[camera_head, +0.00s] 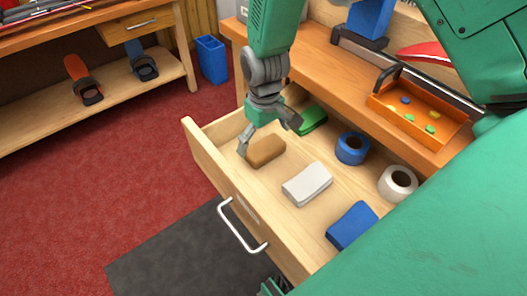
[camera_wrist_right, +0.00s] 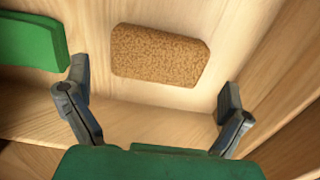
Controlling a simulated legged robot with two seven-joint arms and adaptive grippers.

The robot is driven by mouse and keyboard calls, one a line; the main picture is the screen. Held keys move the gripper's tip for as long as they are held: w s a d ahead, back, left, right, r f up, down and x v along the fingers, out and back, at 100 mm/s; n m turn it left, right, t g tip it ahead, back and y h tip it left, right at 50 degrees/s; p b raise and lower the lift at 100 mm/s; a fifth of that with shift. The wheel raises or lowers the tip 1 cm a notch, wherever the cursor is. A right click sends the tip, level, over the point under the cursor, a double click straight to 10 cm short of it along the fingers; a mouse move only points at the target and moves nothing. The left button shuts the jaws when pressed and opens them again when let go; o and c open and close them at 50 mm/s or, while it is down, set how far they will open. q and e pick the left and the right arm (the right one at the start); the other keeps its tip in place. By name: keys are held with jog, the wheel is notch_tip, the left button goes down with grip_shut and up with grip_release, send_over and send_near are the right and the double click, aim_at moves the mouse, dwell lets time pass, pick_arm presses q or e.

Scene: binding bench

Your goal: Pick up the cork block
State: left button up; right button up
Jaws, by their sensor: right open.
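The cork block (camera_head: 266,152) is brown and speckled, and lies flat in the open drawer near its far left corner. It also shows whole in the right wrist view (camera_wrist_right: 158,56). My right gripper (camera_head: 270,138) is open and reaches down into the drawer over the block. In the right wrist view its two fingers (camera_wrist_right: 154,88) are spread wide, with the block ahead of and between the tips. Nothing is between the fingers' pads. I cannot make out my left gripper.
The wooden drawer (camera_head: 213,168) also holds a green block (camera_head: 312,119), a white block (camera_head: 307,184), a blue block (camera_head: 352,226), a blue tape roll (camera_head: 352,148) and a white roll (camera_head: 398,183). The green block is close to one finger. An orange tray (camera_head: 452,134) stands on the bench.

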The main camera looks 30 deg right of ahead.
aim_at(265, 147)
notch_tip(265, 147, down, 4)
jog(key=shift+s+d+f+b, duration=0.15)
jog(key=shift+f+b, duration=0.05)
jog(key=shift+b, duration=0.55)
jog(key=shift+f, duration=0.1)
jog(key=shift+c, duration=0.5)
jog(key=c, duration=0.7)
jog(key=shift+r, duration=0.25)
notch_tip(265, 147, up, 10)
jog(key=p, duration=0.3)
jog(key=shift+f+p, duration=0.1)
jog(key=shift+p, duration=0.2)
